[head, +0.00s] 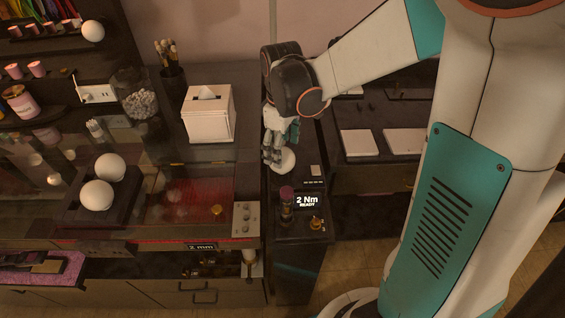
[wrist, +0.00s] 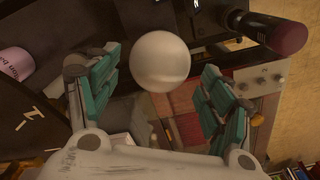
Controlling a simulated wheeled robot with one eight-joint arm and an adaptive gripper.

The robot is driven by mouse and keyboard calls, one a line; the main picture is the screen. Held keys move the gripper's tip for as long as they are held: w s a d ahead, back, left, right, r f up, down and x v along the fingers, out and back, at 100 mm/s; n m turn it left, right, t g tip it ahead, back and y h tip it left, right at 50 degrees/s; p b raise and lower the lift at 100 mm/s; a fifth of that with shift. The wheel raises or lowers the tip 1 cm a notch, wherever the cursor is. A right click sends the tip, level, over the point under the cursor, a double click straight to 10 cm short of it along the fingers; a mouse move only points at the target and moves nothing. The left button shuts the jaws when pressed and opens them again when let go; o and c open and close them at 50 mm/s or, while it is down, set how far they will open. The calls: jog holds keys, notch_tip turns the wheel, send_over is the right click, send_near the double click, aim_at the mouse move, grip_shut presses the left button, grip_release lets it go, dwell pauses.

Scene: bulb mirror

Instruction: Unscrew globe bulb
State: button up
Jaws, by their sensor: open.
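A white globe bulb (head: 286,160) shows at the fingertips of my gripper (head: 277,145), above the narrow dark stand. In the wrist view the white globe (wrist: 160,61) sits between the fingertips of my gripper (wrist: 161,74). The teal-padded fingers are spread wide, with a visible gap on both sides of the globe. The bulb's base and whatever holds it are hidden. Two more white globes, one farther back (head: 110,168) and one nearer (head: 97,195), rest in a dark tray (head: 70,212). Another globe (head: 93,31) is on the dark mirror frame at upper left.
A white tissue box (head: 208,118), a glass jar (head: 136,100) and a brush cup (head: 173,85) stand left of my gripper. A small display reading "2 Nm READY" (head: 307,200) and a dark red-capped cylinder (head: 286,200) are on the stand in front.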

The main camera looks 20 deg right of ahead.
jog(key=m, duration=1.4)
jog(key=shift+m+b, duration=0.3)
jog(key=shift+f, duration=0.1)
jog(key=shift+f+b, duration=1.2)
jog(key=shift+f, duration=0.25)
jog(key=shift+c, duration=0.3)
jog(key=c, duration=0.8)
jog(key=shift+n, duration=2.6)
